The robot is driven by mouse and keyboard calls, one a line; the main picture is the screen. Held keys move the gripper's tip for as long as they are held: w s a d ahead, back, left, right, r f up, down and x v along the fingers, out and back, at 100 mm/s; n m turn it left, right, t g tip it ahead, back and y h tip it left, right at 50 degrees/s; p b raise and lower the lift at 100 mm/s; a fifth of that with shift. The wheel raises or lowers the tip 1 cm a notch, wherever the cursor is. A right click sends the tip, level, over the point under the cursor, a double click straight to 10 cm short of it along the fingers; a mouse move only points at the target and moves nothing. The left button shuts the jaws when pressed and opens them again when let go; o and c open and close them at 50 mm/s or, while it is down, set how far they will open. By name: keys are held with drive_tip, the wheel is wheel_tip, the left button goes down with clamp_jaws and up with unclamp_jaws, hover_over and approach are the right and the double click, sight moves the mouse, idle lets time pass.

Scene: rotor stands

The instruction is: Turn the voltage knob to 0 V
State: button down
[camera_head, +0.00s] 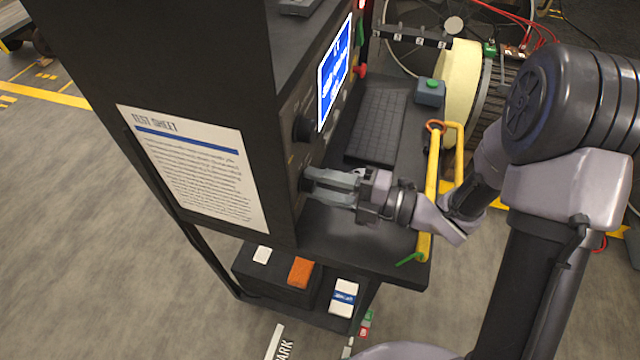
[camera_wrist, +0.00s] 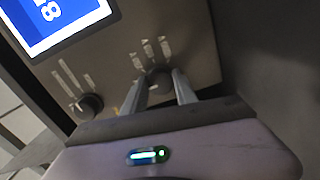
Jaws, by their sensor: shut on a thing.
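A dark round knob (camera_wrist: 160,76) on the grey control panel sits between the two finger ends of my gripper (camera_wrist: 163,84) in the wrist view. The fingers are shut on it. In the head view my gripper (camera_head: 314,183) reaches left to the lower part of the panel, and its fingers largely hide this knob. A second black knob (camera_head: 303,128) sits higher on the panel, free of my gripper; a free knob also shows in the wrist view (camera_wrist: 90,105). The labels near the knobs are too blurred to read, so I cannot tell which is the voltage knob or its setting.
A lit blue screen (camera_head: 336,72) is on the panel above the knobs. A keyboard (camera_head: 376,126) lies on the shelf (camera_head: 340,232) behind my gripper. A yellow bar frame (camera_head: 431,190) and a green-button box (camera_head: 430,91) are close to my arm. A red button (camera_head: 360,71) is further back.

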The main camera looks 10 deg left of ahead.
idle(0.3)
drive_tip(key=c, duration=1)
unclamp_jaws()
drive_tip(key=shift+o, duration=0.2)
drive_tip(key=s+d+p, duration=0.2)
drive_tip(key=d+p, duration=0.3)
drive_tip(key=d, duration=1.2)
drive_tip(key=shift+d+r, duration=0.15)
drive_tip(key=shift+r, duration=0.15)
